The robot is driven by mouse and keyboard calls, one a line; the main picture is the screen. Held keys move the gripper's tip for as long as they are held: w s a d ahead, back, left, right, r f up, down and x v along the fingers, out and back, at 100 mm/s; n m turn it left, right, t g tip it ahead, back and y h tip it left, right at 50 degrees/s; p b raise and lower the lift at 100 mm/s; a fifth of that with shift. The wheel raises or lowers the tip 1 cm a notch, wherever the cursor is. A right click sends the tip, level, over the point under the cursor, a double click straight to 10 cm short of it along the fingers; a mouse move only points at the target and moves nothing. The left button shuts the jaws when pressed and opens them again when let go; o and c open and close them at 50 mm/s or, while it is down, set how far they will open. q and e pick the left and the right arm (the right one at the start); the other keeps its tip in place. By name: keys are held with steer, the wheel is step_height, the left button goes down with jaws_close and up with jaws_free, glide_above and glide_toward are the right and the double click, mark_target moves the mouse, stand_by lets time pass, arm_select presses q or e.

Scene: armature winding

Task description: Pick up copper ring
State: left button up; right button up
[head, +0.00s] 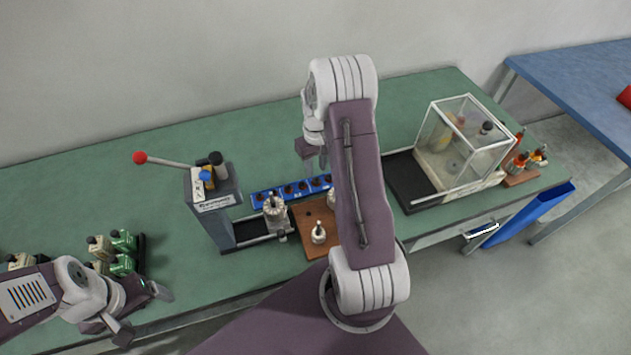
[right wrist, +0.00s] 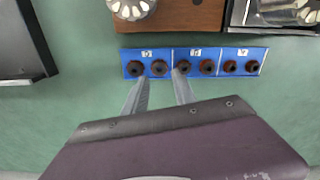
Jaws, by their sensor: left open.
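A blue strip (head: 281,195) lies on the green table and carries a row of several dark reddish-brown copper rings. The strip (right wrist: 171,52) and rings also show in the right wrist view. My right gripper (right wrist: 160,75) is open and empty, its two fingers apart over the near side of the strip. One copper ring (right wrist: 159,68) appears between the fingertip lines; another ring (right wrist: 183,67) is close by the right fingertip. The height of the fingers above the strip is hard to tell. My left gripper (head: 143,312) is open and empty at the table's front left.
A press with a red-knobbed lever (head: 212,208) stands left of the strip. A brown board (head: 313,212) with metal parts lies in front. A clear box (head: 464,150) stands right. Green and beige parts (head: 121,253) sit far left. The table behind the strip is clear.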

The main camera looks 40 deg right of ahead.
mark_target(316, 183)
step_height(316, 183, down, 6)
steer(key=shift+d+r+p, duration=0.1)
steer(key=shift+p, duration=0.2)
jaws_close()
